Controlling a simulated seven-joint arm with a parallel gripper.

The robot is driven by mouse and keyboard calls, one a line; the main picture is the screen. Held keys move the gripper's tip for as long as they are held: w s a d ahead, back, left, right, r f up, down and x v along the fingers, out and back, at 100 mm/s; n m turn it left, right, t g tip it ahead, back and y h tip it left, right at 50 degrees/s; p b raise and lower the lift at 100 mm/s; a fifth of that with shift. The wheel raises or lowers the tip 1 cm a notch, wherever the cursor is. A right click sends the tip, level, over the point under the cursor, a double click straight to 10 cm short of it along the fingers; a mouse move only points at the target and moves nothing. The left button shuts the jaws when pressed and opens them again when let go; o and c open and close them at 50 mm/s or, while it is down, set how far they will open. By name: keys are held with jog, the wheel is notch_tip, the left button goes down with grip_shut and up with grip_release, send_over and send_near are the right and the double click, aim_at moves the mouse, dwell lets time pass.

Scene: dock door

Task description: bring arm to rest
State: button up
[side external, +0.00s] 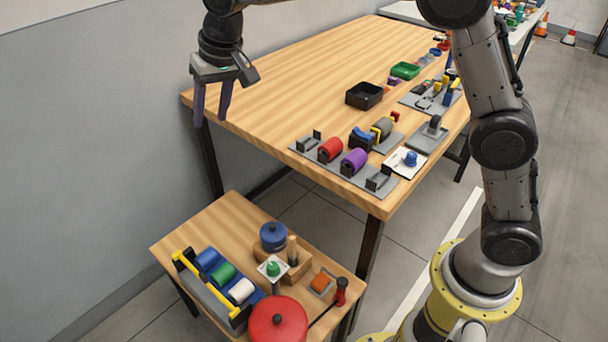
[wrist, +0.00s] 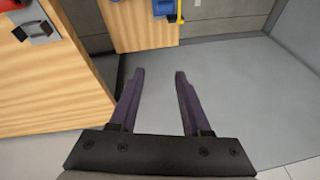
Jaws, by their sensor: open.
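My gripper (side external: 211,104) hangs at the upper left in the side external view, near the left corner of the large wooden table (side external: 285,75). Its two purple fingers point down, apart and with nothing between them. The table's edge (wrist: 50,90) is to the left of the fingers there. I cannot tell the exact gap between my gripper and the table.
A grey wall (side external: 90,130) stands at left.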

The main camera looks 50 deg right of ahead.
jog(key=s+d+r+t, duration=0.1)
jog(key=s+d+r, duration=0.45)
jog(key=s, duration=0.35)
jog(key=s+d+r+t, duration=0.1)
jog(key=s+d+r, duration=0.4)
jog(key=s+d, duration=0.25)
jog(key=s+d+f+n, duration=0.1)
jog(key=s+f, duration=0.4)
jog(key=s, duration=0.4)
jog(key=s+d+f+n+h, duration=0.1)
jog(key=s+d+f, duration=0.1)
jog(key=s+f, duration=0.4)
jog(key=s, duration=0.4)
jog(key=shift+d, duration=0.15)
